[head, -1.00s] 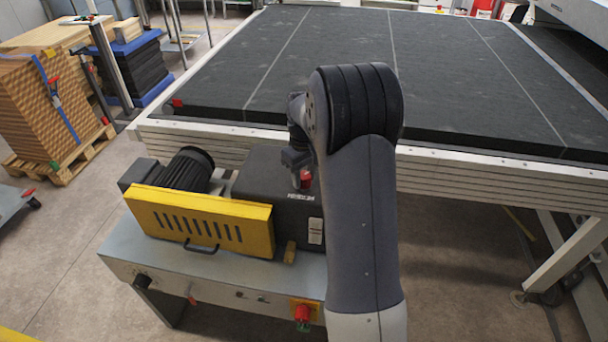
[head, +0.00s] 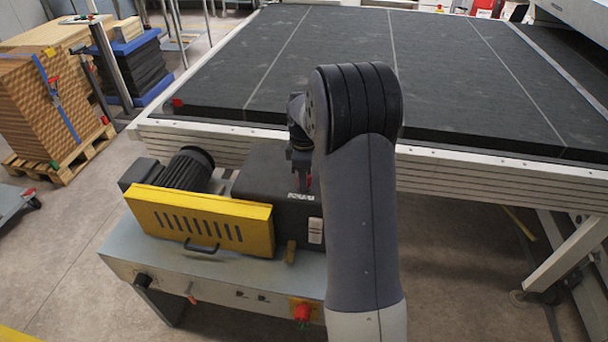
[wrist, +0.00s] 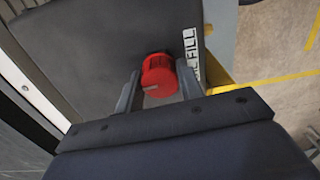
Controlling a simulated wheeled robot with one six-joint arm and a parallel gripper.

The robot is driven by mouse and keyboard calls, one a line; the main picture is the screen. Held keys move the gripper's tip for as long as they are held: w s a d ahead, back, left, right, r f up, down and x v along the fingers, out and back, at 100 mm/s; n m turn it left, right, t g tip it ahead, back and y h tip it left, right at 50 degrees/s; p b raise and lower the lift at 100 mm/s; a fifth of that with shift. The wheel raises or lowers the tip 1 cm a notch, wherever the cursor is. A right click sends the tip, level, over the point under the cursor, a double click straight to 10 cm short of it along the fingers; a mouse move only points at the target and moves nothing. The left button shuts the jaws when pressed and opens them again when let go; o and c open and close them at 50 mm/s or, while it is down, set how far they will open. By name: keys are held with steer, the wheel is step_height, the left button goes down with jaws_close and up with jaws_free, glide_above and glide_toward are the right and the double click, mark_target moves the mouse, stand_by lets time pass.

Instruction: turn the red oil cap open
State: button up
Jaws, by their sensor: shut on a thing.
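The red oil cap (wrist: 158,76) sits on the dark housing (wrist: 110,50), beside a white label with black letters that reads partly "FILL" (wrist: 191,54). In the wrist view my gripper (wrist: 158,88) has one finger on each side of the cap and is shut on it. A pale mark shows on the cap's near face. My arm hides the housing's right side.
A yellow guard with slots (head: 200,220) and a black motor (head: 187,170) stand left of the housing on a grey bench (head: 215,268). A red knob (head: 302,312) is on the bench front. The large dark conveyor bed (head: 340,40) lies behind.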

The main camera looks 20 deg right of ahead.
steer(key=shift+n, duration=0.3)
steer(key=o, duration=1)
step_height(320, 180, up, 11)
steer(key=shift+f+b, duration=0.1)
steer(key=shift+b, duration=0.25)
step_height(320, 180, down, 11)
steer(key=shift+r+p, duration=0.1)
steer(key=shift+p, duration=0.25)
stand_by(0.5)
